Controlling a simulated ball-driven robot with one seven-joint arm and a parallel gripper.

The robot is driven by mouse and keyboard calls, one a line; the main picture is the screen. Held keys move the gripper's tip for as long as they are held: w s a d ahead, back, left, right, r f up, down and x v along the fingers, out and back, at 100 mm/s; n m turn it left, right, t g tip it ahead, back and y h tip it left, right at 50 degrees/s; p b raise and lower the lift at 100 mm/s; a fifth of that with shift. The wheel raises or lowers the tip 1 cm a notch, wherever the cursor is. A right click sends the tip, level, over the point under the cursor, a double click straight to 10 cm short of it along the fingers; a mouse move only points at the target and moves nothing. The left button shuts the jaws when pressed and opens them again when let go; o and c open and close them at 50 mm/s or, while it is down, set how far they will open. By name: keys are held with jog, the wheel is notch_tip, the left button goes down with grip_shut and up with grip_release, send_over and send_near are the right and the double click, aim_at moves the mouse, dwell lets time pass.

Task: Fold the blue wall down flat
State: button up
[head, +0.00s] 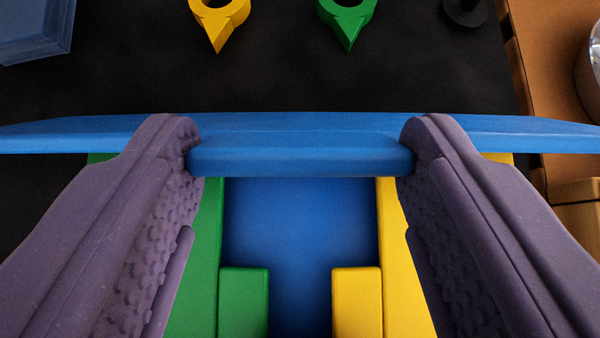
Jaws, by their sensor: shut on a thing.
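The blue wall (300,121) shows as a long blue board across the head view, its ends running out toward both sides. A thick blue block (300,158) at its middle, which looks like part of it, sits between the purple fingertips of my gripper (301,150). Both fingertips touch the block's ends, so the gripper is shut on it. A darker blue panel (300,225) shows below the block, between the fingers. Whether the wall stands upright or is tilted is hard to tell from this angle.
A green piece (243,300) and a yellow piece (357,300) flank the blue panel. A yellow pointed ring (217,28) and a green one (347,28) lie on the black surface (280,85) beyond. A blue block (38,28) is top left; a brown box (550,80) is at right.

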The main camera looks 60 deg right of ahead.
jog(key=shift+s+a+f+h+b, duration=0.2)
jog(key=shift+a+f+h+b, duration=0.1)
jog(key=shift+a+f, duration=0.2)
jog(key=s+a+f, duration=0.1)
jog(key=a+f+b, duration=0.1)
jog(key=f, duration=0.1)
jog(key=shift+s+a+f, duration=0.1)
jog(key=shift+s+a, duration=0.25)
jog(key=shift+s, duration=0.05)
jog(key=shift+s+a+f+b, duration=0.2)
jog(key=shift+a+f+b, duration=0.15)
jog(key=shift+f, duration=0.4)
jog(key=shift+s+a+f+b, duration=0.15)
jog(key=shift+a+f+b, duration=0.15)
jog(key=shift+f, duration=0.4)
jog(key=shift+d, duration=0.1)
jog(key=o, duration=1.5)
